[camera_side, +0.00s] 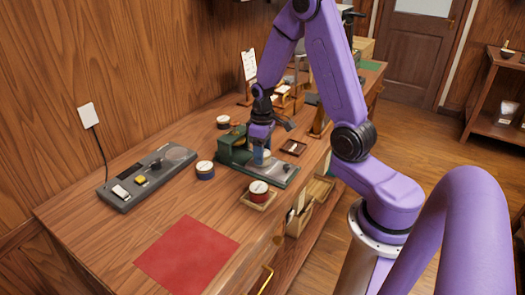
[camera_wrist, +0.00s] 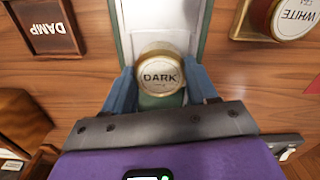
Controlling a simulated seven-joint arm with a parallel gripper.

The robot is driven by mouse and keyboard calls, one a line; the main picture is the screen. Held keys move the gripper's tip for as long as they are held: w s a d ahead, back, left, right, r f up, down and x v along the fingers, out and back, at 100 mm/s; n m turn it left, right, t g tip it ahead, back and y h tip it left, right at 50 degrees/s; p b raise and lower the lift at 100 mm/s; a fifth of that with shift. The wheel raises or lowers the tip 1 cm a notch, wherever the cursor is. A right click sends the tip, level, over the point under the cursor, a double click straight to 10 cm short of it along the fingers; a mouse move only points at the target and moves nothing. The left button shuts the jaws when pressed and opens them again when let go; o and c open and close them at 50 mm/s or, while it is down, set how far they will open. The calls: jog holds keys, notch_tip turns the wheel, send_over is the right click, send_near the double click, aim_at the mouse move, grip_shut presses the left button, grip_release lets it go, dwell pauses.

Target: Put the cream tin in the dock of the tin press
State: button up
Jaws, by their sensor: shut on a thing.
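The cream tin (camera_wrist: 160,72), with a pale lid marked DARK, is between the two blue fingers of my gripper (camera_wrist: 163,88) in the wrist view. My gripper also shows in the side view (camera_side: 261,156), low over the tin press, shut on the tin. The tin press has a green body (camera_side: 232,148) and a long grey base (camera_side: 283,176); its pale bed (camera_wrist: 160,12) runs beyond the tin in the wrist view. The tin is over the bed; whether it touches it I cannot tell. The dock is not clearly visible, partly hidden by the tin and fingers.
A red tin marked WHITE (camera_wrist: 293,18) sits in a wooden tray (camera_wrist: 240,22) beside the press. A dark tray marked DAMP (camera_wrist: 80,45), a grey device (camera_side: 128,192) and a red mat (camera_side: 187,254) lie on the bench.

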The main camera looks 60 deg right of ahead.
jog(key=shift+f, duration=0.15)
jog(key=o, duration=1.1)
jog(key=shift+o, duration=0.2)
notch_tip(320, 180, up, 12)
jog(key=s+a+r+n, duration=0.1)
jog(key=s+a+n, duration=0.5)
jog(key=a, duration=0.7)
jog(key=s+a+n, duration=0.2)
jog(key=s, duration=0.6)
jog(key=s+a+n, duration=0.2)
jog(key=s, duration=0.6)
jog(key=shift+s+a, duration=0.35)
jog(key=shift+a, duration=0.05)
